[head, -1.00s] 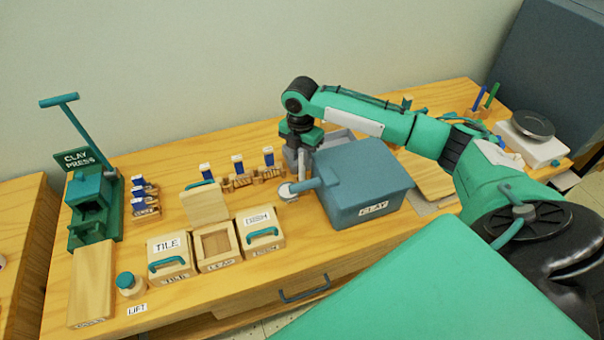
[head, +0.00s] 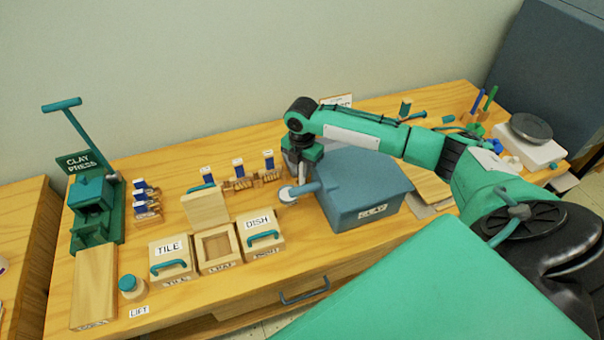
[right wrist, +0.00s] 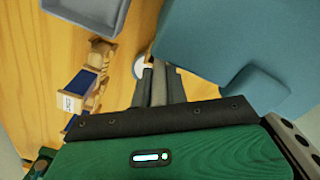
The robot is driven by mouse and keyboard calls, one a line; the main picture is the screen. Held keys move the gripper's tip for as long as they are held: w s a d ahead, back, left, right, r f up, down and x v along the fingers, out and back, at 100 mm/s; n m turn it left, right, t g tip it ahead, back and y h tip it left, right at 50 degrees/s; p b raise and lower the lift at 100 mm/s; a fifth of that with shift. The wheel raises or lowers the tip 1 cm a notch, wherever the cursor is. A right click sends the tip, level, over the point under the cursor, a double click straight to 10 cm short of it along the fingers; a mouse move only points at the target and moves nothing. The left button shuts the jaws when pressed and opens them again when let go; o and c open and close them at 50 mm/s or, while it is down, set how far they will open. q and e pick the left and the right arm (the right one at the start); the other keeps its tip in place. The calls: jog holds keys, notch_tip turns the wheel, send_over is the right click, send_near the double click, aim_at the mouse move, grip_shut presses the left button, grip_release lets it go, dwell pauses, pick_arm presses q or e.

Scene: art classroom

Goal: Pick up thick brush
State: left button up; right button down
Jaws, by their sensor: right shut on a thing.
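My right gripper (head: 300,172) points down beside the left side of the blue clay bin (head: 362,190). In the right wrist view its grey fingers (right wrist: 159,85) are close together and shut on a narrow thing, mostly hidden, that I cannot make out. A pale round disc (head: 288,194) is just beyond the fingertips, by the bin's blue side arm. I cannot make out a thick brush for certain. A blue stick (head: 477,101) and a green stick (head: 490,97) stand upright at the back right and may be brush handles. My left gripper is not in view.
Small wooden racks with blue pieces (head: 238,170) stand left of the gripper. Bare wood lies left of the bin.

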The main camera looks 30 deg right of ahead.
jog(key=shift+r, duration=0.15)
notch_tip(320, 180, up, 20)
jog(key=b, duration=0.2)
jog(key=shift+b, duration=0.4)
dwell(1.5)
